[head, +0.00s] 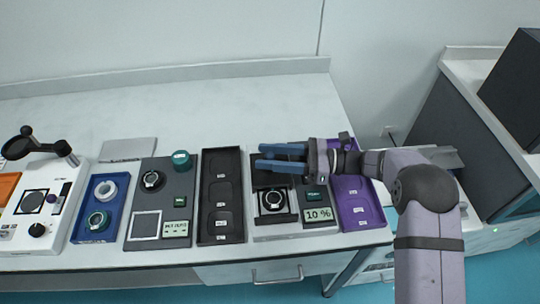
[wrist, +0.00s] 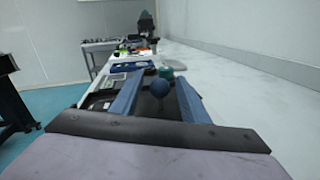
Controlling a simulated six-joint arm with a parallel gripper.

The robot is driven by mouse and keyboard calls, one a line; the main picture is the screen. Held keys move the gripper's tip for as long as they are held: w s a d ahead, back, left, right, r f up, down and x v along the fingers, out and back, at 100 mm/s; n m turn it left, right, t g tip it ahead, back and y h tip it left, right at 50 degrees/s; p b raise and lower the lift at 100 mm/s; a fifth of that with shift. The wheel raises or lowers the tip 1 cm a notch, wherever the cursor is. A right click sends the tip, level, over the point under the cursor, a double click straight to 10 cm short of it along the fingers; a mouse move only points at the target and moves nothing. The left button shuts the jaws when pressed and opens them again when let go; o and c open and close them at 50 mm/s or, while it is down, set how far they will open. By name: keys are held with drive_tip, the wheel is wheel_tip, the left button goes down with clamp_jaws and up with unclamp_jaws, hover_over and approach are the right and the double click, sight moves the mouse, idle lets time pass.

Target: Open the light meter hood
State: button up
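The light meter (head: 312,226) is a grey and black unit near the table's front edge, with a green display reading 10 %. Its round sensor (head: 272,201) shows uncovered in a dark square frame. A dark panel that looks like the hood (head: 268,178) is behind the sensor, partly under my fingers; its exact tilt is hard to tell. My gripper (head: 265,157) reaches in from the right above the panel, its blue fingers apart. In the wrist view, a dark blue ball knob (wrist: 160,88) appears between the spread fingers; I cannot tell whether they touch it.
A black tray (head: 221,234) with compartments stands left of the meter, and a purple tray (head: 354,207) right of it under my arm. Further left are a grey meter unit (head: 176,205), a blue tray (head: 81,234) and a white instrument (head: 38,242).

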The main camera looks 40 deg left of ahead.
drive_tip(key=shift+b+v, duration=0.9)
drive_tip(key=shift+v, duration=2.8)
